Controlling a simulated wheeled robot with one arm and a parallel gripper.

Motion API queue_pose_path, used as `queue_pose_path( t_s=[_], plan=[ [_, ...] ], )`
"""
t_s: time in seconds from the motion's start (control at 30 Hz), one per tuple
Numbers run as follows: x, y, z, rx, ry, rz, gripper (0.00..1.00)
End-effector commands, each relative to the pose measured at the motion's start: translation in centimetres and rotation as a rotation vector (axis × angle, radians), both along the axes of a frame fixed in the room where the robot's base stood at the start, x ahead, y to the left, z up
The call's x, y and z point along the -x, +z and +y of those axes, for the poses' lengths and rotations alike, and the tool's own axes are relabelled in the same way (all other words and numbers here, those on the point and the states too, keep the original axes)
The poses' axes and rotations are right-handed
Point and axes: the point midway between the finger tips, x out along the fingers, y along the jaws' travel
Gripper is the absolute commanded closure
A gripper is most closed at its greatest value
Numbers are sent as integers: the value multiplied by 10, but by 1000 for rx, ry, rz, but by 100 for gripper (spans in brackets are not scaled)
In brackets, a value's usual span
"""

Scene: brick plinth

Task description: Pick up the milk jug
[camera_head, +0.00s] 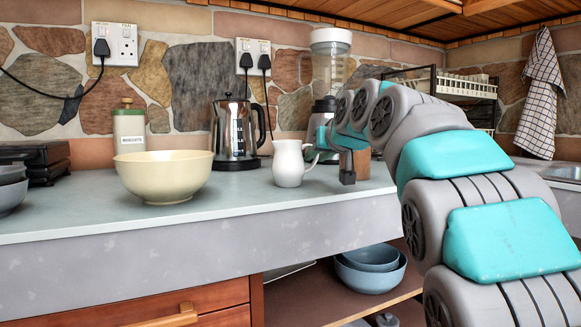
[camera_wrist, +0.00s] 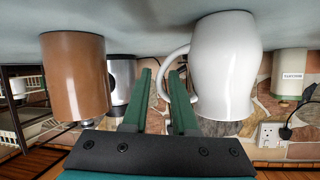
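The milk jug (camera_head: 290,163) is white with a handle on its right side and stands upright on the counter in the head view. In the wrist view, which looks upside down, the jug (camera_wrist: 226,70) is large at right, with its handle (camera_wrist: 164,62) toward the middle. My gripper (camera_wrist: 161,78) is open, its two green fingers apart. The handle's outer curve shows between the fingertips. The right finger overlaps the handle; I cannot tell whether it touches. In the head view my gripper (camera_head: 322,143) is just right of the jug, partly hidden by my arm.
A brown container (camera_wrist: 75,75) stands close beside my gripper, opposite the jug. A cream bowl (camera_head: 164,174) is left of the jug. The counter (camera_head: 240,192) is clear in front of the jug.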

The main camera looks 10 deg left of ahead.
Motion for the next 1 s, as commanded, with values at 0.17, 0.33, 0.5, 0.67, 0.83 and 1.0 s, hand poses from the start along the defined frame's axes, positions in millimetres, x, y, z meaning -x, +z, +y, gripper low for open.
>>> queue_pose_path(
  t_s=[0.17,0.33,0.5,0.67,0.83,1.0],
  plan=[
    [-21,-11,8,2,-1,0,73],
    [-34,-17,14,0,-1,0,73],
    [-34,-17,15,0,-1,-1,73],
    [-34,-17,15,0,-1,-1,86],
    [-34,-17,15,0,-1,-1,100],
    [-34,-17,14,0,-1,0,100]
  ],
)
